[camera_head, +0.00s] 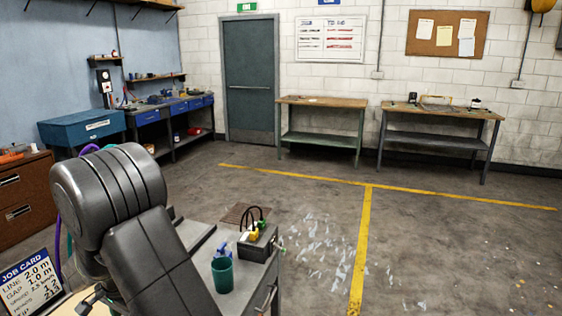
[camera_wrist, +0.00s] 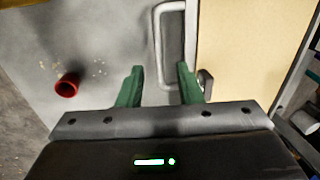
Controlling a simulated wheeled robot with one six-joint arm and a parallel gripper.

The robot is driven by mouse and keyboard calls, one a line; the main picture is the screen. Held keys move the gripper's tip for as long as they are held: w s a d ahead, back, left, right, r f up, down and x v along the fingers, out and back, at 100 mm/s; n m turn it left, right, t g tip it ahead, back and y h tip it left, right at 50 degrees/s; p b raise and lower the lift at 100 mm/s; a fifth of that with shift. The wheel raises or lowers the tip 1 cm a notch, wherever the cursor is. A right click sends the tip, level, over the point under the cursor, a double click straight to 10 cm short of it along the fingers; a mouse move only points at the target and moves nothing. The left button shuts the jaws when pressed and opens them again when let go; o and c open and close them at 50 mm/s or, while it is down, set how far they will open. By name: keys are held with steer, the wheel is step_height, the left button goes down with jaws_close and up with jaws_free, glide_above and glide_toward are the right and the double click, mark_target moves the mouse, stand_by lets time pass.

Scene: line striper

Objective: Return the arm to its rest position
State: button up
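My arm (camera_head: 135,215) fills the lower left of the head view, its dark grey links folded up close to the camera. My gripper (camera_wrist: 160,78) shows in the wrist view as two green fingers standing apart with nothing held between them. Beyond the fingertips is a light grey surface (camera_wrist: 110,30) with a grey loop handle (camera_wrist: 159,40) in line with the gap. A cream panel (camera_wrist: 235,60) lies right of the handle. The gripper is not visible in the head view.
A red cup (camera_wrist: 67,85) is left of the fingers in the wrist view. In the head view, a green cup (camera_head: 222,275) and a black box (camera_head: 258,244) stand on a grey cart beside my arm. A job card (camera_head: 28,290) is lower left. Floor to the right is open.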

step_height(320, 180, up, 8)
steer(key=d, duration=0.1)
steer(key=f, duration=0.4)
steer(key=a+f, duration=0.1)
steer(key=f, duration=0.7)
steer(key=shift+w+a+f+p, duration=0.1)
steer(key=shift+a+f+p, duration=0.1)
steer(key=shift+a+p, duration=0.2)
steer(key=shift+w+d+f+p, duration=0.15)
steer(key=shift+w+d+p, duration=0.1)
steer(key=shift+w, duration=0.7)
steer(key=shift+w+d+f+p, duration=0.1)
steer(key=shift+w+d+p, duration=0.1)
steer(key=shift+w, duration=0.7)
steer(key=shift+d, duration=0.1)
